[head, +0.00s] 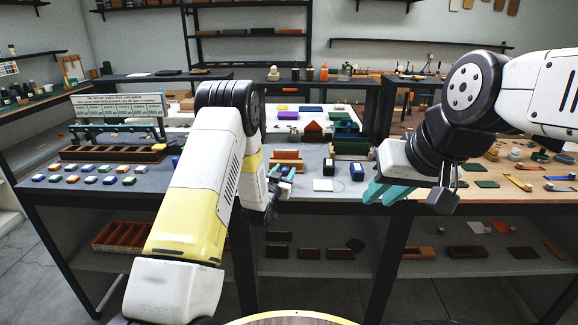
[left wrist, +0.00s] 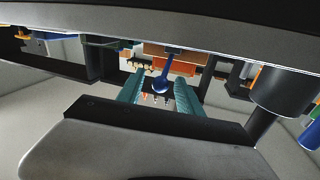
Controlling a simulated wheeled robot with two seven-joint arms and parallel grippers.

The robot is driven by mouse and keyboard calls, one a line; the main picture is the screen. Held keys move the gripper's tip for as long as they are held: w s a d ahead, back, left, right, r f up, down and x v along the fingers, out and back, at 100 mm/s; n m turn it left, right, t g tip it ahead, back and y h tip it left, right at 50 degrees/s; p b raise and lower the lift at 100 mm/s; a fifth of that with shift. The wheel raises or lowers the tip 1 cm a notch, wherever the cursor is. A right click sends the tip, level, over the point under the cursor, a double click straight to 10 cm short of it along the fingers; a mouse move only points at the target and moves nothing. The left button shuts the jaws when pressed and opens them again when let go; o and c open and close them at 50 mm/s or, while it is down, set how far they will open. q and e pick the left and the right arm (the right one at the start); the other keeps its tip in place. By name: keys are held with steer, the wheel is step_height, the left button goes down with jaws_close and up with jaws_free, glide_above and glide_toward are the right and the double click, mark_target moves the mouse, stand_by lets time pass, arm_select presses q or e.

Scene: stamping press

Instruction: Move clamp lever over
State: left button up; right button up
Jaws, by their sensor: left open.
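A blue lever with a rounded knob (left wrist: 162,82), which looks like the clamp lever, shows in the left wrist view. It appears between the two teal fingers of my left gripper (left wrist: 158,90), with space on both sides. I cannot tell whether the knob lies between the fingertips or beyond them. In the head view my left gripper (head: 280,173) is open at the front of the grey bench, and I cannot make out the lever there. My right gripper (head: 387,191) hangs over the bench's front edge, apart from the lever; its finger gap is unclear.
The grey bench (head: 215,185) holds a long brown rack (head: 110,154) and several small coloured blocks at left. A wooden table (head: 510,188) with loose parts is at right.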

arm_select(q)
steer(key=shift+x, duration=1.7)
steer(key=shift+c, duration=0.4)
jaws_close()
steer(key=shift+a+f, duration=0.1)
